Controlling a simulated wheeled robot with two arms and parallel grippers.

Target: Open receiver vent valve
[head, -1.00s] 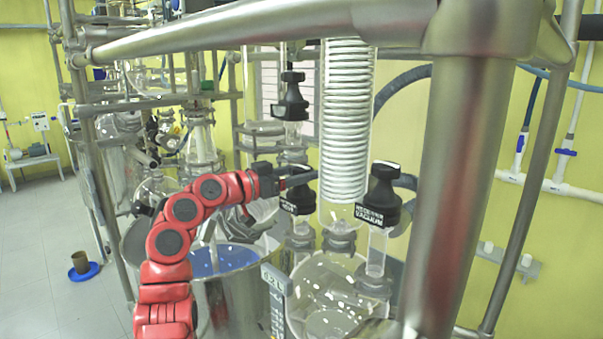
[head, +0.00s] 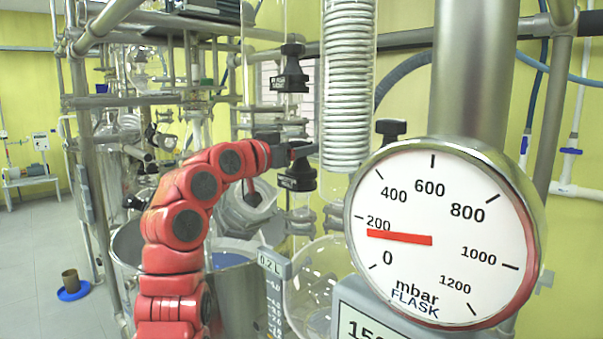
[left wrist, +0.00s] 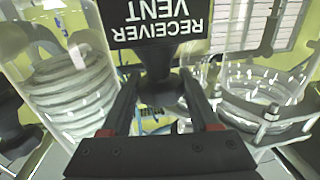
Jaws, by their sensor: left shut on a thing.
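The receiver vent valve (head: 297,178) is a black knob-like valve on a glass neck, left of the coil condenser. In the left wrist view its black label (left wrist: 160,22) reads "RECEIVER VENT" upside down. My left gripper (head: 304,151) reaches it from the left on the red arm. In the left wrist view the two fingers (left wrist: 158,98) stand on either side of the valve's black handle (left wrist: 160,75), and the gripper is shut on it. The turn of the valve cannot be told clearly. My right gripper is not in view.
A large round pressure gauge (head: 432,235) marked "FLASK" fills the right front, needle a little below 200 mbar. Behind it the top of another black valve (head: 391,131) shows. The coil condenser (head: 347,90) stands close right of the gripper; another black valve (head: 291,72) is above.

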